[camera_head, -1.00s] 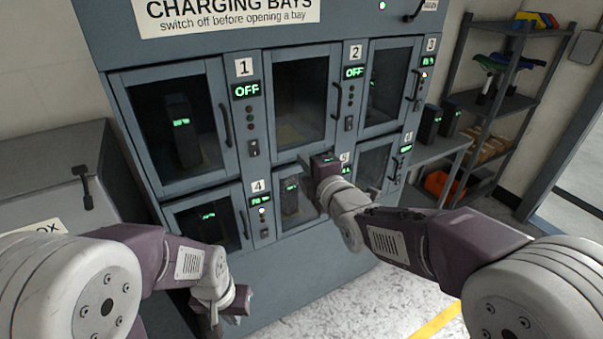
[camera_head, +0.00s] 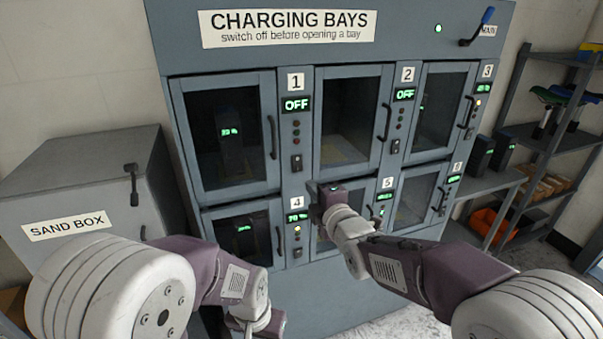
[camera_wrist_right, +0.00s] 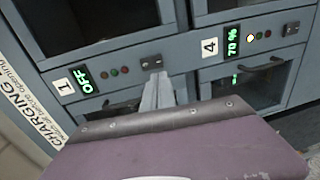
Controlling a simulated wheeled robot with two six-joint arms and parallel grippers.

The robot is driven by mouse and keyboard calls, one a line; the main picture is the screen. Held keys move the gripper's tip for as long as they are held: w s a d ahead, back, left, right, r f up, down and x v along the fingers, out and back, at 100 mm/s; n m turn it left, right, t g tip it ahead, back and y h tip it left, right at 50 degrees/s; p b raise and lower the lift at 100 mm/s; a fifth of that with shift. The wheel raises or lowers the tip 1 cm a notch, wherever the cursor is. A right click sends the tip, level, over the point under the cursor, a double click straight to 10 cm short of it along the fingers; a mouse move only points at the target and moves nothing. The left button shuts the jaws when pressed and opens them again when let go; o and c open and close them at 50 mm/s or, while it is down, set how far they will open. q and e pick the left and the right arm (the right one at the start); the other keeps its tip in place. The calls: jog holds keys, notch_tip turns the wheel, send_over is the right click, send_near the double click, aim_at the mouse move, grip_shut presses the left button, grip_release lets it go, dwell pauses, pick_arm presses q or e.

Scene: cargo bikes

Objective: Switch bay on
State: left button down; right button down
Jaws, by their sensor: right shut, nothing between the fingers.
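The charging cabinet (camera_head: 240,55) stands ahead. Bay 1's display (camera_head: 297,104) and bay 2's display (camera_head: 404,94) read OFF. Bay 1's door (camera_head: 228,140) is shut, with a dark battery showing a green readout (camera_head: 231,132) behind its glass. Bay 1's small switch (camera_head: 297,162) sits below its lights, and also shows in the right wrist view (camera_wrist_right: 152,62). My right gripper (camera_head: 320,192) is shut and empty. In the right wrist view its fingertips (camera_wrist_right: 158,88) are close to bay 1's switch; contact cannot be told. My left gripper (camera_head: 262,325) is low at the bottom edge, its fingers hidden.
Bay 4's display (camera_head: 296,217) is lit, reading 70% in the right wrist view. A main lever (camera_head: 478,28) sits at the cabinet's top right. A sand box (camera_head: 75,190) stands on the left. A shelf (camera_head: 550,140) and side table with batteries (camera_head: 481,153) stand right.

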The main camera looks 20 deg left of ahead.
aim_at(297, 170)
jog(key=p+x, duration=0.1)
jog(key=x, duration=0.8)
jog(key=shift+p, duration=0.4)
jog(key=shift+s, duration=0.1)
